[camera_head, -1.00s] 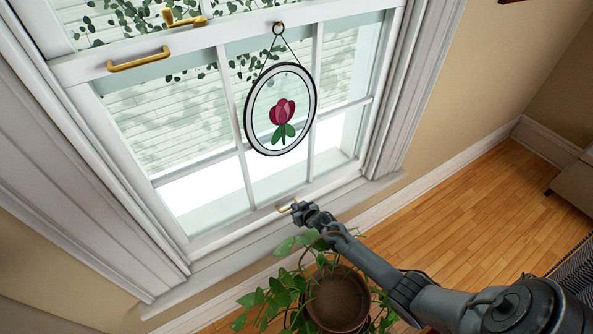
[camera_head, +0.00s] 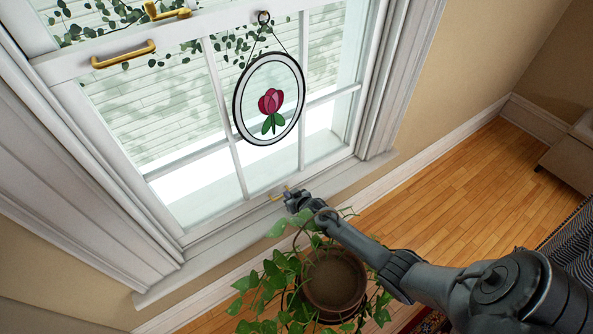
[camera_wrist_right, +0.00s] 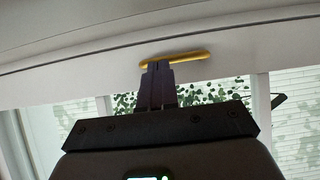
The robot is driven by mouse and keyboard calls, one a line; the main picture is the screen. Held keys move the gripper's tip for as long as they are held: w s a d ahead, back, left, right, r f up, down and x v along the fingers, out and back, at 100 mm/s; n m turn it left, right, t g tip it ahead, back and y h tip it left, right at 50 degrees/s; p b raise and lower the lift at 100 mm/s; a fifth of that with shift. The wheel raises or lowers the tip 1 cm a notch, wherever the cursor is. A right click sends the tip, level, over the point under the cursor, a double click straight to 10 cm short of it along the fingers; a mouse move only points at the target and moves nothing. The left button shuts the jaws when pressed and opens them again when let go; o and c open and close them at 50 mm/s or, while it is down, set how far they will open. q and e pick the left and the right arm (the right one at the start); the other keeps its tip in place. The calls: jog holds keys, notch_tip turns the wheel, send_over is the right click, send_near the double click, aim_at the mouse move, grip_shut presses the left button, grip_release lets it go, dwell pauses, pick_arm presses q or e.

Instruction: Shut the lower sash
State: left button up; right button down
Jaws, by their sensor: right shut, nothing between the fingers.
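The lower sash is a white framed window with several panes. Its bottom rail (camera_head: 225,216) looks to be down by the sill (camera_head: 210,252); I cannot tell whether a thin gap is left. My right gripper (camera_head: 289,200) is shut and empty, close beside this handle. In the right wrist view the shut fingers (camera_wrist_right: 158,70) point at the brass handle (camera_wrist_right: 187,58) and overlap its left end; contact is unclear. My left gripper is out of view.
A potted leafy plant (camera_head: 333,285) stands below my right forearm, its leaves near the gripper. Another brass handle (camera_head: 123,54) and a brass latch (camera_head: 166,11) are higher up. Open wood floor (camera_head: 450,190) lies right.

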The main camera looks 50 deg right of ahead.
jog(key=w+r+p+v, duration=0.1)
jog(key=r+p+v, duration=0.1)
jog(key=p+v, duration=0.85)
jog(key=s+a+r+n+g+y+b, duration=0.1)
jog(key=s+a+r+n+g+y, duration=0.2)
jog(key=s+a+r, duration=0.8)
jog(key=s+a+r+n+g+b, duration=0.2)
jog(key=s+a+r+g, duration=0.2)
jog(key=s+a+r, duration=0.65)
notch_tip(320, 180, up, 27)
jog(key=s+a+p, duration=0.1)
jog(key=s+p, duration=0.1)
jog(key=p, duration=2.7)
jog(key=shift+s+p, duration=0.2)
jog(key=shift+p, duration=0.15)
